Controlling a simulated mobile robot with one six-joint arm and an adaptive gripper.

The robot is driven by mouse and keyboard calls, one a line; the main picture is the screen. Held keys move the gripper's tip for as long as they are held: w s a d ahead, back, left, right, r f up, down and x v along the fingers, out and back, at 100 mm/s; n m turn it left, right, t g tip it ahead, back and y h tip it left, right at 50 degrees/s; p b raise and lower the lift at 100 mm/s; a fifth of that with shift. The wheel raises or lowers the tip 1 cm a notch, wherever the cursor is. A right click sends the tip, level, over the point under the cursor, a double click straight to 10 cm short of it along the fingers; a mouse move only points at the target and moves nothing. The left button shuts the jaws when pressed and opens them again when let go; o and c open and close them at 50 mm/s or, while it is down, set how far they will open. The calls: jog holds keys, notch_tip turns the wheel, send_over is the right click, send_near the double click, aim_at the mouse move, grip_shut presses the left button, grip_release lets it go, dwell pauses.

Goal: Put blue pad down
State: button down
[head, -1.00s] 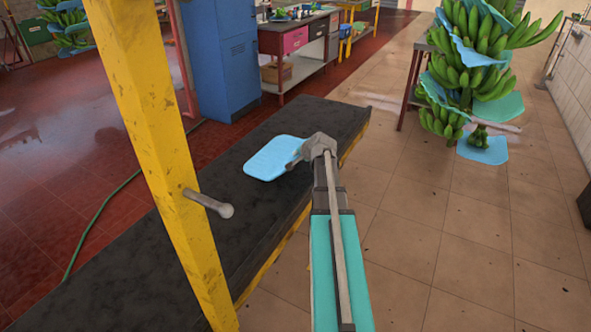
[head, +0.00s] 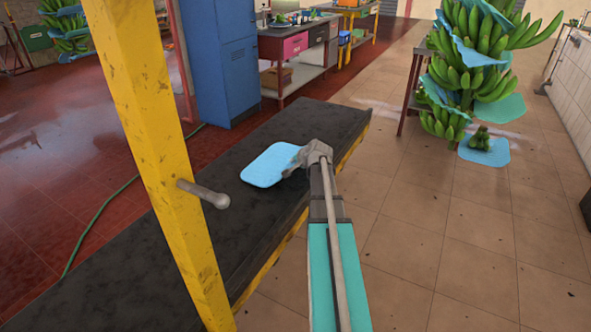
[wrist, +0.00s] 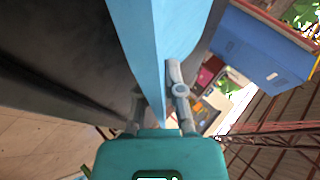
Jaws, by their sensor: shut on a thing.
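The blue pad (head: 269,165) is a light blue, rounded flat sheet. In the head view it appears over the black belt (head: 228,222), near the belt's right edge. My gripper (head: 297,165) is shut on the pad's right edge. In the wrist view the pad (wrist: 160,45) shows edge-on between the two fingers (wrist: 158,97), running up from them. The dark belt surface lies close beside it there. I cannot tell whether the pad touches the belt.
A yellow post (head: 150,130) with a grey peg (head: 205,195) stands at the left. Hanging green bananas (head: 470,65) with blue pads are at the right, with another blue pad (head: 484,150) below. A blue locker (head: 222,60) stands behind. The belt's near part is bare.

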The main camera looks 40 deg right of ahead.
jog(key=shift+f+b, duration=0.3)
jog(key=shift+f, duration=0.3)
jog(key=shift+f, duration=0.15)
jog(key=c, duration=0.8)
grip_release()
jog(key=shift+o, duration=0.2)
jog(key=shift+r, duration=0.25)
jog(key=shift+s+a+r+p, duration=0.1)
jog(key=shift+s+r+p, duration=0.35)
jog(key=shift+p, duration=0.1)
jog(key=p+v, duration=0.6)
jog(key=v, duration=0.4)
jog(key=shift+s+r+p, duration=0.15)
jog(key=shift+s+p, duration=0.15)
jog(key=shift+p, duration=0.1)
